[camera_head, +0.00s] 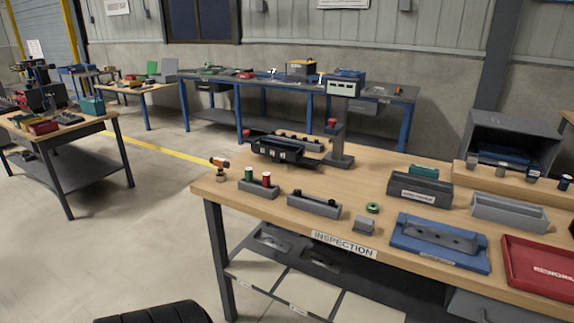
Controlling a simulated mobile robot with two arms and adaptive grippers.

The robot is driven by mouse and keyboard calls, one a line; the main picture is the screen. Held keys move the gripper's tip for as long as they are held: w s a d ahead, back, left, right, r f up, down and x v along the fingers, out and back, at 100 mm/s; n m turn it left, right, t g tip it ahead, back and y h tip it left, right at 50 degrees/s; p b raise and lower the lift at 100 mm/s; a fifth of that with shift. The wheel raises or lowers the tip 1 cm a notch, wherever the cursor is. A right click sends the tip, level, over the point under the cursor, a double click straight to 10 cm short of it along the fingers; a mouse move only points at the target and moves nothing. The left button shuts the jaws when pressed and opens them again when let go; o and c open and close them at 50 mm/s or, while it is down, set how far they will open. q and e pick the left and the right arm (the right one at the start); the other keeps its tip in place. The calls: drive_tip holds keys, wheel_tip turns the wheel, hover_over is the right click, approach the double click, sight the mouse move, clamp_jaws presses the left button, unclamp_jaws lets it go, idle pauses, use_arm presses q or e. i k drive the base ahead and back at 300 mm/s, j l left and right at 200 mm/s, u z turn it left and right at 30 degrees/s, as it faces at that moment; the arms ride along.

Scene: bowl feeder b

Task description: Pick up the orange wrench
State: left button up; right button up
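I cannot make out a clear wrench shape in the head view. A small orange and black tool (219,162) lies at the left back corner of the near wooden workbench (378,179), on top of a small stand. It is too small to tell whether it is a wrench. Neither of my grippers is in view, and nothing touches the orange tool.
The bench holds a grey block with green and red pegs (258,190), a black fixture (277,149), a blue tray (438,242) and a red tray (540,266). An "INSPECTION" label (343,245) marks its front edge. Open floor (140,235) lies to the left.

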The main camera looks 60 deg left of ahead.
sight(221, 177)
drive_tip(key=u, duration=2.25)
